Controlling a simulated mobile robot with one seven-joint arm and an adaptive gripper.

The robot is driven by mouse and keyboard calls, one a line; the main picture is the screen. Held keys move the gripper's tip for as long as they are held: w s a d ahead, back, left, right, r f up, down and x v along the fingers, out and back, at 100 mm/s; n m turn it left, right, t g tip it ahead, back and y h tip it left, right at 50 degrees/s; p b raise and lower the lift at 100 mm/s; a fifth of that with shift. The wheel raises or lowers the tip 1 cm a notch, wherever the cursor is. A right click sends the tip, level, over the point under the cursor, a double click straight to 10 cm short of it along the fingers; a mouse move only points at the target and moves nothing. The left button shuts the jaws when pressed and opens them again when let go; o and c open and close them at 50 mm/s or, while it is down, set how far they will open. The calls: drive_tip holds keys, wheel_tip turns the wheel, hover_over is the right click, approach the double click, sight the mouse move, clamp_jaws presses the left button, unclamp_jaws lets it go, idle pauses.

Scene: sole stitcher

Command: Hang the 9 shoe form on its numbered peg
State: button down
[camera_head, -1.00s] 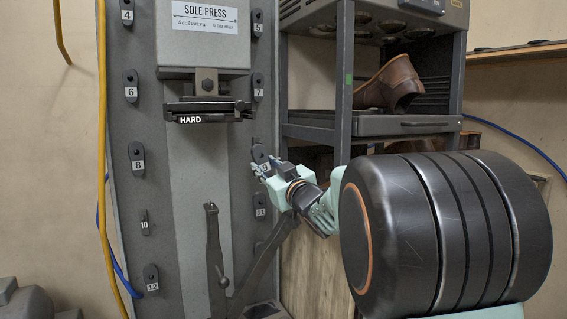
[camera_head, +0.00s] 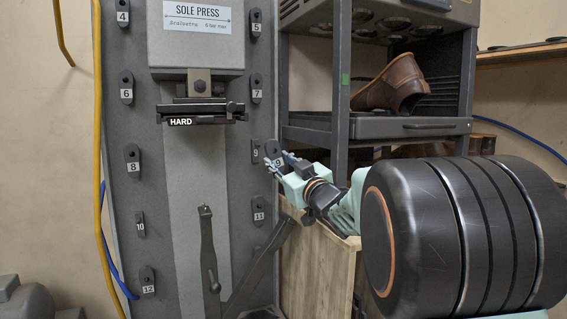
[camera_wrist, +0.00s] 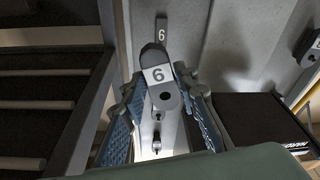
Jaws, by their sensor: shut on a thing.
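The dark grey 9 shoe form (camera_head: 273,151) is held in my gripper (camera_head: 280,164), in front of and just right of the 9 plate (camera_head: 256,151) on the grey press panel. The form looks upright and apart from the panel. In the wrist view the form (camera_wrist: 160,88) sits between the two blue-padded fingers (camera_wrist: 161,115), its 9 upside down like a 6. The panel's 9 plate (camera_wrist: 161,31) shows beyond it, also upside down. I cannot make out the 9 peg itself.
Forms 7 (camera_head: 257,89) and 11 (camera_head: 258,210) hang above and below the 9 place. The 10 plate (camera_head: 140,225) has no form. The press jaw (camera_head: 200,111) juts out left. A rack (camera_head: 340,130) and wooden bin (camera_head: 315,255) stand close right.

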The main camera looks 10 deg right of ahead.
drive_tip(key=p, duration=0.2)
approach(258, 150)
drive_tip(key=shift+w+a+r+p, duration=0.2)
drive_tip(key=shift+w+r, duration=0.1)
drive_tip(key=shift+w, duration=0.3)
drive_tip(key=shift+w+a+r+p, duration=0.2)
drive_tip(key=shift+w+r, duration=0.15)
drive_tip(key=shift+w, duration=0.3)
drive_tip(key=shift+f+p+x, duration=0.15)
drive_tip(key=shift+p+x, duration=0.05)
drive_tip(key=shift+x, duration=0.6)
drive_tip(key=shift+f+p+x, duration=0.15)
drive_tip(key=shift+x, duration=0.7)
idle(1.8)
